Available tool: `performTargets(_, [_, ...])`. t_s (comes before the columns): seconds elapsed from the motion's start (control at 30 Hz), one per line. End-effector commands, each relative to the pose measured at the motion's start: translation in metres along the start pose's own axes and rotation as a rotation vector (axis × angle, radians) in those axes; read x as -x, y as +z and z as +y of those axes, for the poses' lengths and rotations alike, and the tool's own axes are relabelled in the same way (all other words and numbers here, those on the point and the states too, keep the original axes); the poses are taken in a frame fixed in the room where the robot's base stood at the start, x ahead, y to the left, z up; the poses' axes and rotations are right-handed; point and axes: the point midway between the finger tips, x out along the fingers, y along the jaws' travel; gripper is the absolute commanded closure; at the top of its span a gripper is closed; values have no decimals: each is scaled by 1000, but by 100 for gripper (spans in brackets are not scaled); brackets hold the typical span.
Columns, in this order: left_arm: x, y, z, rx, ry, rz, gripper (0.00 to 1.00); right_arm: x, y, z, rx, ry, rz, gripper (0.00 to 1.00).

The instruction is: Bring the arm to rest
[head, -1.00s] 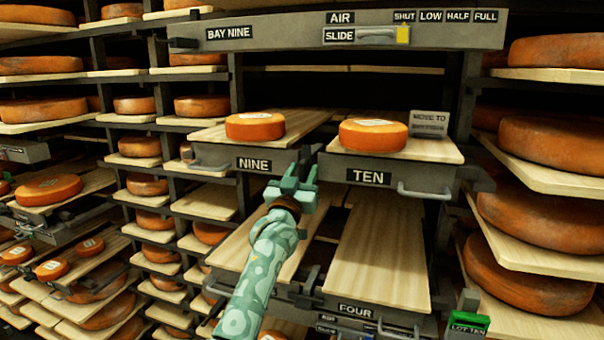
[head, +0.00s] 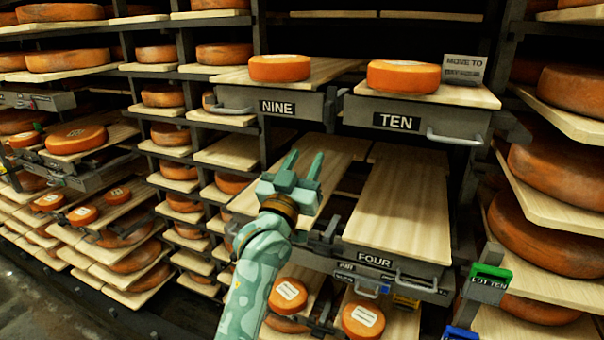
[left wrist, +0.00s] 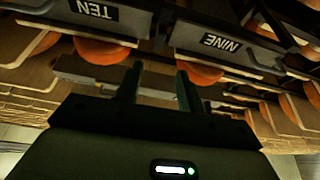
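My left gripper (head: 302,168) is open and empty, its two teal fingers apart and pointing up the picture. It is in front of the shelf rack, below the drawer marked NINE (head: 290,106) and left of the drawer marked TEN (head: 396,122). In the left wrist view the two fingers (left wrist: 157,82) stand apart with nothing between them, and the NINE (left wrist: 232,42) and TEN (left wrist: 95,14) labels show upside down beyond. My right gripper is not in view.
An orange cheese wheel (head: 280,68) sits on the NINE board and another (head: 404,77) on the TEN board, beside a grey sign (head: 463,69). Bare boards (head: 400,212) extend below at FOUR. A green LOT TEN tag (head: 490,273) stands lower right. Racks of cheese line both sides.

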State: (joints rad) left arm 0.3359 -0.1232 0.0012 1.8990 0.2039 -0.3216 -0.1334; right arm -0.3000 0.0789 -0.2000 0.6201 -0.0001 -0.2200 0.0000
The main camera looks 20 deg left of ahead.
Motion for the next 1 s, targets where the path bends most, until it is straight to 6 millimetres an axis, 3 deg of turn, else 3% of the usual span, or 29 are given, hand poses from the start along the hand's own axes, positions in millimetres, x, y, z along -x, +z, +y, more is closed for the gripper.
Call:
performTargets(0.17, [13, 0, 0, 1, 0, 1, 62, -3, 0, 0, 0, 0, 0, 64])
performTargets(0.67, [12, 4, 0, 15, -2, -4, 62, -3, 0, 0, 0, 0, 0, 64])
performTargets(0.77, [10, 39, 5, 22, 5, -73, 62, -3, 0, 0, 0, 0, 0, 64])
performTargets(0.87, [18, 110, 14, 17, 23, -201, 62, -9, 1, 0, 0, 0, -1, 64])
performTargets(1.0, [64, 234, 23, -2, 51, -419, 62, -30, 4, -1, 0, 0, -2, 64])
